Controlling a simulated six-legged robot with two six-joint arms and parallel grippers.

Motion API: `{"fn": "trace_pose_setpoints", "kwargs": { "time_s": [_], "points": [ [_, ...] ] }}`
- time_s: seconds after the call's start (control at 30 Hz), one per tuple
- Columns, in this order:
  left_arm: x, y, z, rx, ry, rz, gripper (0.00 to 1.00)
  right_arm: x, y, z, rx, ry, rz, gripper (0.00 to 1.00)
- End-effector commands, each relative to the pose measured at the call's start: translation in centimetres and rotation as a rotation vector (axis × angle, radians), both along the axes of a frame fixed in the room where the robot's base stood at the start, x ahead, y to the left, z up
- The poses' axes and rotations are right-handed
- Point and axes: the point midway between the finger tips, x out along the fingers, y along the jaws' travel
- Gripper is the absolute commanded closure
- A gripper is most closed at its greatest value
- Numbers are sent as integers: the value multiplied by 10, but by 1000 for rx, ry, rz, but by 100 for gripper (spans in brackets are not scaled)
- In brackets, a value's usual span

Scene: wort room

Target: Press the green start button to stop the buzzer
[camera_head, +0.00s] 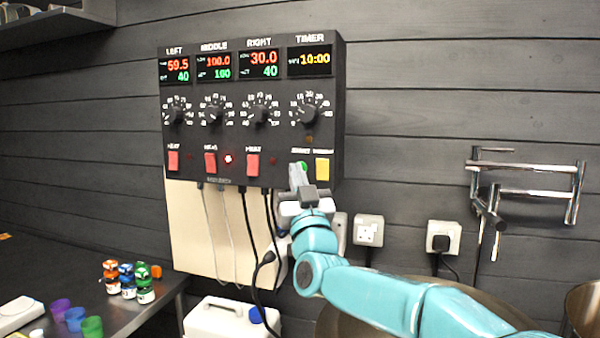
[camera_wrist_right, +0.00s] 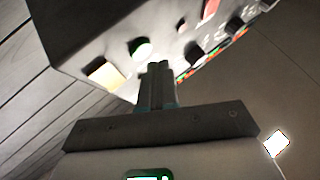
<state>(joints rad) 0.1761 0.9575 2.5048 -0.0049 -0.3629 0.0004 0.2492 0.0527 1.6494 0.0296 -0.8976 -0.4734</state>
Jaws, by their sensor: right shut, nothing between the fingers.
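The green start button (camera_head: 303,166) is at the lower right of the black control panel (camera_head: 240,110), left of a yellow button (camera_head: 322,169). My right gripper (camera_head: 298,174) is shut and empty. Its tips are in front of the panel and partly cover the green button in the head view. In the right wrist view the green button (camera_wrist_right: 140,48) shows just beyond and left of the closed fingertips (camera_wrist_right: 158,68). I cannot tell whether they touch it. The timer display (camera_head: 310,61) reads 10:00. My left gripper is not in view.
Red switches (camera_head: 253,165) line the panel's lower edge, with knobs above. Cables hang below, over a beige board (camera_head: 185,235). Wall sockets (camera_head: 368,230) and a folded metal pot-filler tap (camera_head: 525,190) are to the right. A dark table (camera_head: 120,312) with small jars is at lower left.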

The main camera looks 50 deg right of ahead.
Motion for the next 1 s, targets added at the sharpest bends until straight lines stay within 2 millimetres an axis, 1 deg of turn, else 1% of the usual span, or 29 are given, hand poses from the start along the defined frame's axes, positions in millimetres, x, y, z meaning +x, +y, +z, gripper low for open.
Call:
{"fn": "trace_pose_setpoints", "kwargs": {
  "time_s": [0.23, 0.47, 0.6, 0.7, 1.0],
  "points": [
    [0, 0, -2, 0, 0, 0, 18, -1, 3, 0, 0, -1, 1, 100],
    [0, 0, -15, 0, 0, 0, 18, -12, 23, -2, 1, -3, 3, 100],
    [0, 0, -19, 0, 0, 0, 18, -18, 35, -1, 1, -3, 3, 100],
    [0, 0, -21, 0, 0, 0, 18, -21, 41, 0, 1, -2, 1, 100],
    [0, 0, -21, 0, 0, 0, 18, -23, 44, 1, 0, 0, 0, 100]
  ]
}}
